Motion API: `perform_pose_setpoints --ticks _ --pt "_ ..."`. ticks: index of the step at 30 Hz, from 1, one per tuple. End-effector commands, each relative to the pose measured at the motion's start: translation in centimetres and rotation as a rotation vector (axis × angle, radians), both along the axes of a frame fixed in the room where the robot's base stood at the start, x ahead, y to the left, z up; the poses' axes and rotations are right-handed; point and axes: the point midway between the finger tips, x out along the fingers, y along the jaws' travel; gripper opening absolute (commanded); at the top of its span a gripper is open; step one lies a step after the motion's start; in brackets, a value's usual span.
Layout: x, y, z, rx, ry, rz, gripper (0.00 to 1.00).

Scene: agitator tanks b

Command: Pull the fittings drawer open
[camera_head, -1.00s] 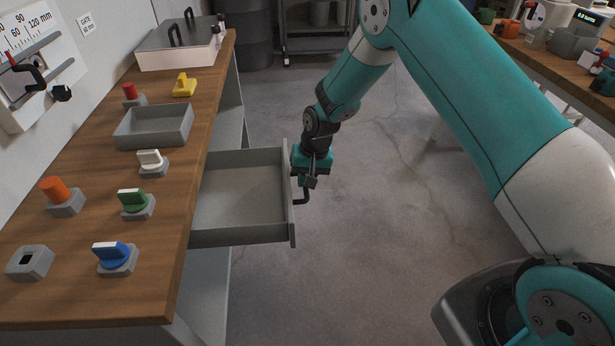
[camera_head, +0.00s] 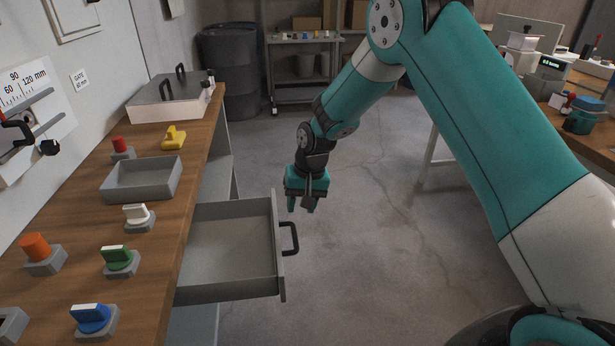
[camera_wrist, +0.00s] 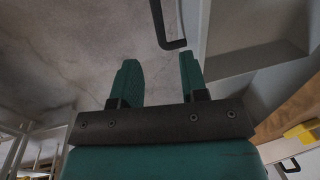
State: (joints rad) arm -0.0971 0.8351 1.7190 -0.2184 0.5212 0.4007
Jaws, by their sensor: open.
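The fittings drawer (camera_head: 232,252) is a grey, empty drawer standing pulled out from under the wooden bench. Its black bar handle (camera_head: 292,238) is on the front panel, and it also shows at the top of the wrist view (camera_wrist: 164,28). My gripper (camera_head: 301,206) is above and just beyond the handle, apart from it, pointing down. In the wrist view my gripper (camera_wrist: 160,75) has its two teal fingers spread with nothing between them.
The bench top (camera_head: 165,235) carries a grey tray (camera_head: 142,180), a lidded box (camera_head: 172,97) and several coloured knobs. A shelf rack (camera_head: 303,75) and a dark bin (camera_head: 236,65) stand at the back. The floor right of the drawer is clear.

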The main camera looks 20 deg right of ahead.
Motion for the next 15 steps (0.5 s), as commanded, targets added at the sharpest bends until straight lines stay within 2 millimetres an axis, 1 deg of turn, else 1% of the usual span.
perform_pose_setpoints --ticks 1,6,10,12,15 --pt "0.0 -0.3 1.5 0.001 -0.005 -0.002 0.40" --pt "-0.1 -1.1 5.3 -0.001 -0.004 -0.002 0.40" --pt "-0.2 -1.5 7.3 0.000 -0.002 -0.001 0.40" --pt "-0.3 -1.6 8.0 0.000 -0.001 -0.001 0.40" --pt "-0.3 -1.7 8.6 0.000 0.000 -0.001 0.40"
